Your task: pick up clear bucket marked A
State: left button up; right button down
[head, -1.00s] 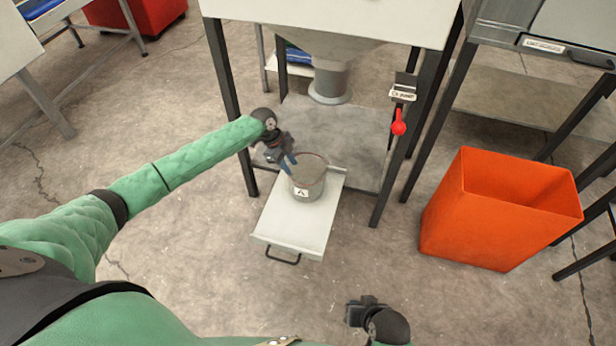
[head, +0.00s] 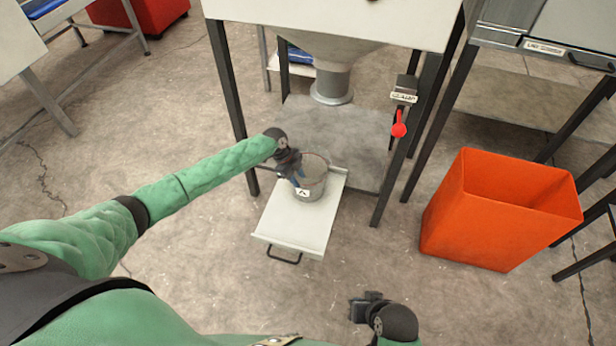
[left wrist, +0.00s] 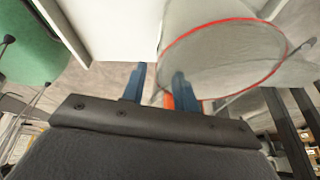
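The clear bucket marked A (head: 313,184) stands upright on a pale pull-out tray (head: 290,230) below the funnel. Its label faces me. My left gripper (head: 300,185) is at the bucket's left side, its blue fingers close to the wall near the label. In the left wrist view the two blue fingers (left wrist: 156,84) stand apart with a gap between them. The bucket (left wrist: 225,50), with a red line round it, fills the upper right there, behind the right finger. I cannot tell whether they touch. My right gripper (head: 358,307) is low in the head view, away from the bucket; its fingers are unclear.
A funnel spout (head: 332,84) hangs from the frame behind the tray. A red-handled lever (head: 399,124) is on the frame's right leg. An orange bin (head: 495,215) stands at the right. The tray's dark handle (head: 284,257) points towards me, with clear floor around it.

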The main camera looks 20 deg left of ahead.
pick_arm(q)
grip_shut()
jog(key=shift+r, duration=0.1)
dwell(1.2)
